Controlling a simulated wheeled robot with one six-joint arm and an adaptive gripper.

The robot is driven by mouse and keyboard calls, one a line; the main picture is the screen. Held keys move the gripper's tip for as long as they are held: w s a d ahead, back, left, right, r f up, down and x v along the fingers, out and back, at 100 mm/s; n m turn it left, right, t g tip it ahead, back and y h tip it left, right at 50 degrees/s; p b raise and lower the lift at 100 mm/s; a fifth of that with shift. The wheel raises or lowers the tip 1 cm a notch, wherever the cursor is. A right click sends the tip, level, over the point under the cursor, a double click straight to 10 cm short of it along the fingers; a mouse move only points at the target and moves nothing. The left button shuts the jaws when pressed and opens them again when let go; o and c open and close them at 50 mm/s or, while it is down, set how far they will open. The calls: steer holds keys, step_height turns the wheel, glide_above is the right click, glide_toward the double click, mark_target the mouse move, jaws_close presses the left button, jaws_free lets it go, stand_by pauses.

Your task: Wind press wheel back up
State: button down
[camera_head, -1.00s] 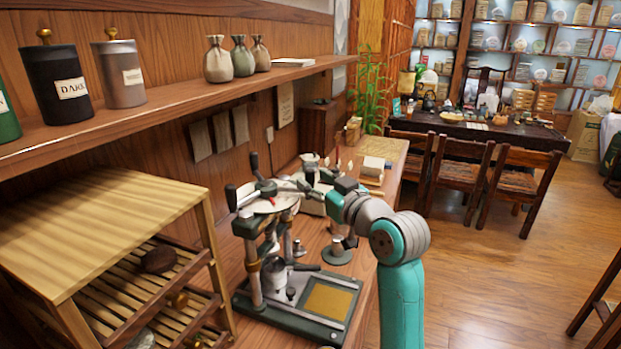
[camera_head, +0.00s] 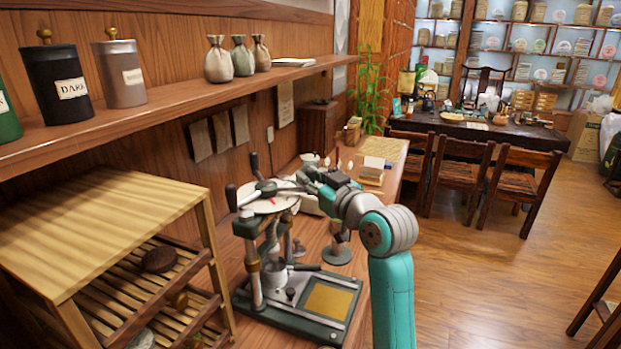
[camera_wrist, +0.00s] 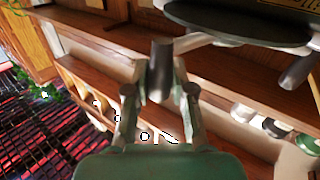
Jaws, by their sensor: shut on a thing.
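The tea press stands on the wooden counter at the lower middle of the head view, on a dark base (camera_head: 300,305). Its press wheel (camera_head: 270,204) is a pale disc on top with spokes and dark upright handles; one handle (camera_head: 231,197) is at the left and another (camera_head: 254,163) at the back. My gripper (camera_wrist: 160,88) is shut on a dark wheel handle (camera_wrist: 161,62) in the wrist view, one finger on each side. The wheel's dark underside (camera_wrist: 235,24) shows at the upper right there. In the head view my arm partly hides the held handle.
A slatted wooden rack (camera_head: 110,235) stands close to the left of the press. A wall shelf (camera_head: 180,103) with canisters and pouches runs above. A small metal tamper (camera_head: 337,253) stands right of the press. Open floor lies to the right.

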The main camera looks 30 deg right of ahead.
steer(key=shift+w+d, duration=0.1)
steer(key=shift+d, duration=0.05)
steer(key=w+d+n+y, duration=0.2)
steer(key=w+y, duration=0.2)
steer(key=w, duration=0.2)
steer(key=shift+n+g, duration=0.3)
steer(key=shift+n, duration=0.1)
steer(key=shift+w, duration=0.15)
stand_by(0.4)
steer(key=c, duration=1)
jaws_free()
steer(key=v, duration=1.2)
